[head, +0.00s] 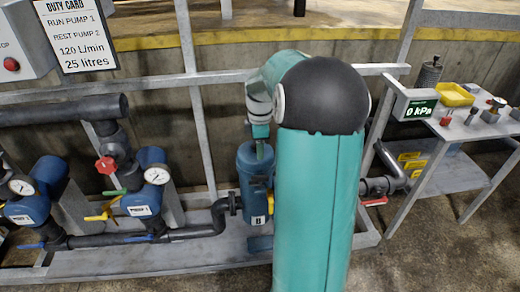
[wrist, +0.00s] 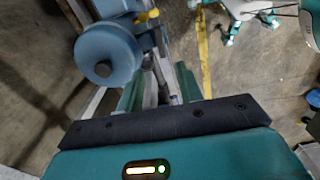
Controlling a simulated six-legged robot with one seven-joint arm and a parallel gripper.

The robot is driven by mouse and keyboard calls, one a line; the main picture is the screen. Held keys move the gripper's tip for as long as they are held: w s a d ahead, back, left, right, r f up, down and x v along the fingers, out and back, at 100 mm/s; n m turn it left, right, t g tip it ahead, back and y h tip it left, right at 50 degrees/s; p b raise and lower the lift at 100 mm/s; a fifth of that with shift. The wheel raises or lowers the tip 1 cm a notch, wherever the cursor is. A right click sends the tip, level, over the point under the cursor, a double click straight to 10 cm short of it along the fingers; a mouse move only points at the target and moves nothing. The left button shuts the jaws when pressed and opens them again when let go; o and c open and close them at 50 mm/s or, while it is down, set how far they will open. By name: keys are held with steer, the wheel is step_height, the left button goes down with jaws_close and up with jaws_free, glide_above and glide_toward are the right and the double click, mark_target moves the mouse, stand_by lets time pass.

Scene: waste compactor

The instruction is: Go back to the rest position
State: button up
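My teal arm with its black joint fills the middle of the head view and hides part of the pipe stand behind it. My gripper (wrist: 160,82) shows in the wrist view as two green fingers standing apart in front of a dark bar, with nothing held between them. In the head view only a small part of the hand end shows, left of the arm and above a blue canister (head: 255,178) marked with a letter that looks like B. A blue rounded body (wrist: 106,52) is beside the left finger in the wrist view; I cannot tell whether they touch.
Two blue pumps with gauges (head: 146,190) and dark pipes (head: 60,108) stand at left on a grey tray. A duty card (head: 76,32) hangs above. At right is a bench with a 0 kPa display (head: 420,109) and a yellow tray (head: 455,93). Floor is clear at lower right.

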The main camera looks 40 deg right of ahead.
stand_by(0.3)
steer(key=s+a+r+m+t+h, duration=0.1)
steer(key=s+a+r+m, duration=0.1)
steer(key=a+r, duration=0.5)
steer(key=s+a+r+m+t+h, duration=0.1)
steer(key=s+a+r+m, duration=0.15)
steer(key=a, duration=0.75)
steer(key=s+a+r+m+t+y, duration=0.2)
steer(key=s+a+m, duration=0.3)
steer(key=s+a, duration=0.7)
steer(key=shift+a+r+m+t, duration=0.2)
steer(key=shift+a+m+t, duration=0.15)
steer(key=shift+a+t, duration=0.55)
steer(key=shift+o, duration=0.2)
